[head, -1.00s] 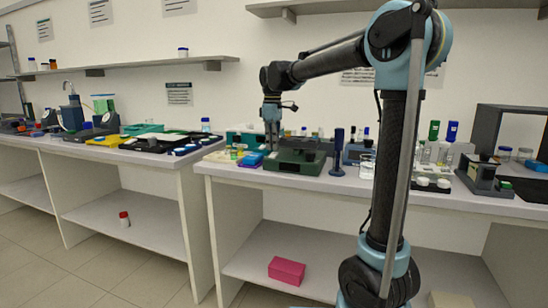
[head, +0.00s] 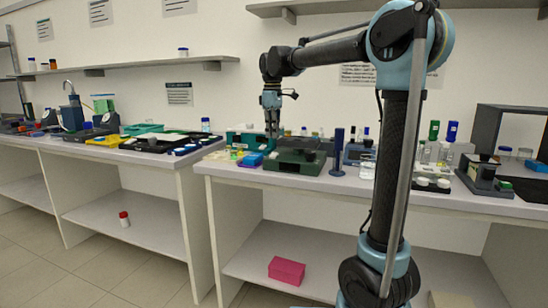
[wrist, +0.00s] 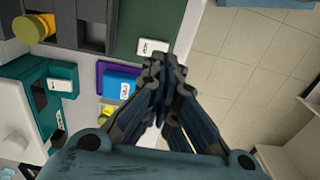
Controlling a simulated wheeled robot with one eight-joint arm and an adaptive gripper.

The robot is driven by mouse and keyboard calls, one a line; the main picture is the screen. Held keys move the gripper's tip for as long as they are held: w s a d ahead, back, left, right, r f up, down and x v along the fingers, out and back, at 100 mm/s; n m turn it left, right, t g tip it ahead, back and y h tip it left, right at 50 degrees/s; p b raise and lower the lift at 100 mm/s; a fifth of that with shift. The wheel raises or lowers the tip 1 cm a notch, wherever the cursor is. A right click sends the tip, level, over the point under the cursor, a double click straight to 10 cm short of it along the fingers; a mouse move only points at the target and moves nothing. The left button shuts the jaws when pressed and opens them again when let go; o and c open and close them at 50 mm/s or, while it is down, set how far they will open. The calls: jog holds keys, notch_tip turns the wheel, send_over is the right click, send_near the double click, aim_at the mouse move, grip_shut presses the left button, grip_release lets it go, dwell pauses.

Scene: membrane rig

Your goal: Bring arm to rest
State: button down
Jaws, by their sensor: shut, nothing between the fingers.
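My gripper (head: 272,133) hangs pointing down above the right bench, over the left part of a dark green rig (head: 297,157). In the wrist view my gripper (wrist: 162,70) has its fingertips together with nothing between them. The green rig, with a dark grey top and a white label, shows at the top of the wrist view (wrist: 139,24). In the head view my gripper's tips are close to the rig's back left; I cannot tell the exact gap.
A blue box (head: 250,160) lies left of the rig, and a dark blue post (head: 338,152) stands right of it. Bottles and racks fill the right bench. A wall shelf (head: 140,66) is at upper left. A pink box (head: 286,270) lies on the lower shelf.

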jog(key=s+d+f+m+t, duration=0.1)
jog(key=s+d+f+m, duration=0.35)
jog(key=s+d, duration=0.35)
jog(key=s+d+f+m, duration=0.3)
jog(key=s+d+f, duration=0.3)
jog(key=d, duration=0.5)
jog(key=s+d+f+m, duration=0.3)
jog(key=s+d+f, duration=0.1)
jog(key=s+f, duration=0.4)
jog(key=s+d+f+m+t, duration=0.1)
jog(key=s+d+f+m, duration=0.3)
jog(key=s+f, duration=0.4)
notch_tip(320, 180, down, 3)
jog(key=shift+d+r, duration=0.1)
jog(key=shift+d, duration=0.4)
